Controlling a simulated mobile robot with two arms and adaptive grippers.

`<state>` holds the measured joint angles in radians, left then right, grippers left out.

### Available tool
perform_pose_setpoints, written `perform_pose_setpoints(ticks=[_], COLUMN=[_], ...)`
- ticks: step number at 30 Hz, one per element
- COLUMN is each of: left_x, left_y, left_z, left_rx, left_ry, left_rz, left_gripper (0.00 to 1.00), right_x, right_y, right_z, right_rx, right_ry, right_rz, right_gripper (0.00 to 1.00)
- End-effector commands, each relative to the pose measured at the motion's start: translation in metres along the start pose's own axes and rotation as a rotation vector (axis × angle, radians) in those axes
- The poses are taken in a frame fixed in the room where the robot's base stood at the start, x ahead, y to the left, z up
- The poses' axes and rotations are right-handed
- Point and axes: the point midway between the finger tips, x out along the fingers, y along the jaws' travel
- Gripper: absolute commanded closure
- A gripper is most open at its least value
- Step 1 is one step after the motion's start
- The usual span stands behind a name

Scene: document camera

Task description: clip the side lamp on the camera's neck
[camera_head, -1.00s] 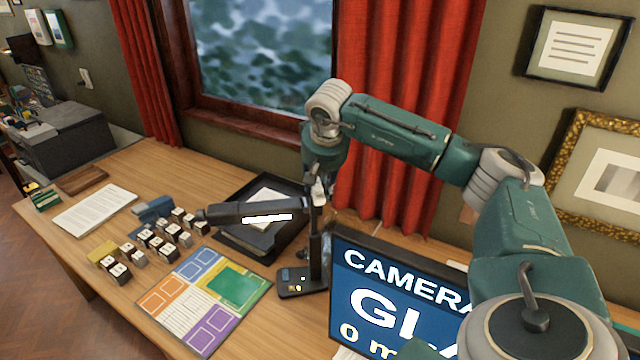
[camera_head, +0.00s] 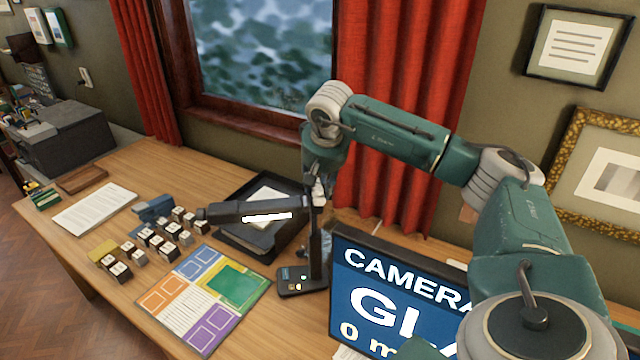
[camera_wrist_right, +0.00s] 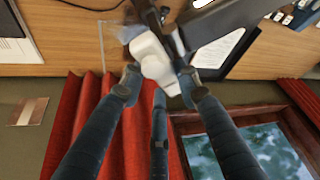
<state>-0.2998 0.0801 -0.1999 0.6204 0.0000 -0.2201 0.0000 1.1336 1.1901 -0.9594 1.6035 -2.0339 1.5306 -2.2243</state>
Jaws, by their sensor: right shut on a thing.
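The document camera (camera_head: 317,262) stands on the desk with its dark base, upright neck and a head reaching left with a bright strip beneath. My right gripper (camera_head: 318,186) is at the upper part of the neck. In the right wrist view, my right gripper (camera_wrist_right: 160,84) is shut on a small white body, which I take to be the side lamp (camera_wrist_right: 152,57). The lamp is right beside the camera's dark neck (camera_wrist_right: 178,42). Whether its clip is around the neck cannot be told. In the head view the lamp is mostly hidden. My left gripper is not in view.
A screen (camera_head: 385,300) stands close right of the camera base. A black tray (camera_head: 232,243) with papers lies behind the camera head. A coloured sheet (camera_head: 205,300) and several small labelled blocks (camera_head: 160,240) lie to the left. Red curtain (camera_head: 395,110) hangs behind the gripper.

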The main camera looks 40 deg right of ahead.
Motion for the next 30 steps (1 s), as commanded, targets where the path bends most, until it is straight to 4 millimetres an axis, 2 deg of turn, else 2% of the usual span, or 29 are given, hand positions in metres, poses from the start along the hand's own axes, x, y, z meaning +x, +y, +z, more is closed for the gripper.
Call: perform_pose_setpoints(ticks=[10,30], left_x=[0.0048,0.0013], left_y=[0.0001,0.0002], left_z=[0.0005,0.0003], left_rx=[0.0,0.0], left_ry=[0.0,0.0], left_rz=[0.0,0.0], left_gripper=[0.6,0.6], right_x=[0.0083,0.0079], right_y=[0.0001,-0.0001], right_z=[0.0036,0.0037], right_rx=[0.0,0.0], right_ry=[0.0,-0.001], right_rz=[0.0,0.0], right_gripper=[0.99,0.98])
